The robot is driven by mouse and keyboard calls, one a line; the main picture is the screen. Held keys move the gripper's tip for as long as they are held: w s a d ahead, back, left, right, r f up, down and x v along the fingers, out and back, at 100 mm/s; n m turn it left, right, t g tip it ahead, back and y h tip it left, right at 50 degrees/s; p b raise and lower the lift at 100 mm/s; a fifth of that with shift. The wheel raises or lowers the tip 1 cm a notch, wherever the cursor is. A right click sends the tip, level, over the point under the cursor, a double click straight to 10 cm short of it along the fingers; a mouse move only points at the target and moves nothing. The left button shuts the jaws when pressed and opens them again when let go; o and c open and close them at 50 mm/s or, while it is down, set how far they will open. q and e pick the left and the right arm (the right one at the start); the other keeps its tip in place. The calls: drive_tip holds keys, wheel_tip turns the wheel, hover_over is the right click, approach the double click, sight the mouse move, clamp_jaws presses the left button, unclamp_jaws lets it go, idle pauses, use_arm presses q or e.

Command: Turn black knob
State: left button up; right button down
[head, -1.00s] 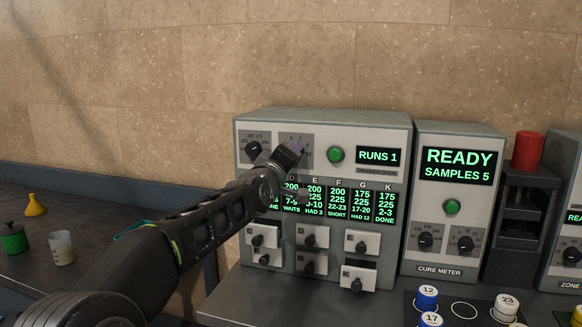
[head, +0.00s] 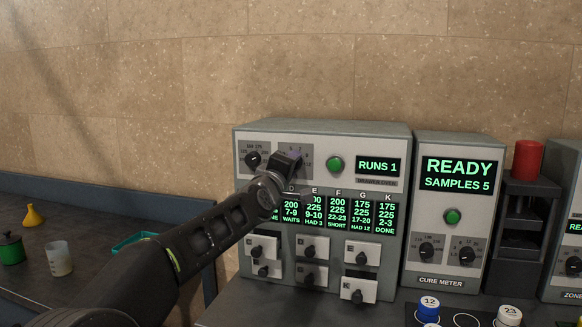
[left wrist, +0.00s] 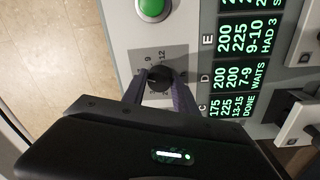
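My right gripper is not in view.
A green button (head: 334,165) and a RUNS 1 display are right of the dial. Small drawers with black handles (head: 358,291) stick out below. The cure meter (head: 454,205) stands to the right. Numbered pots (head: 428,308) stand in front. A beaker (head: 59,259) is on the left bench.

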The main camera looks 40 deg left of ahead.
use_arm(q)
drive_tip(key=o, duration=0.4)
drive_tip(key=shift+v, duration=3.9)
drive_tip(key=shift+c, duration=0.2)
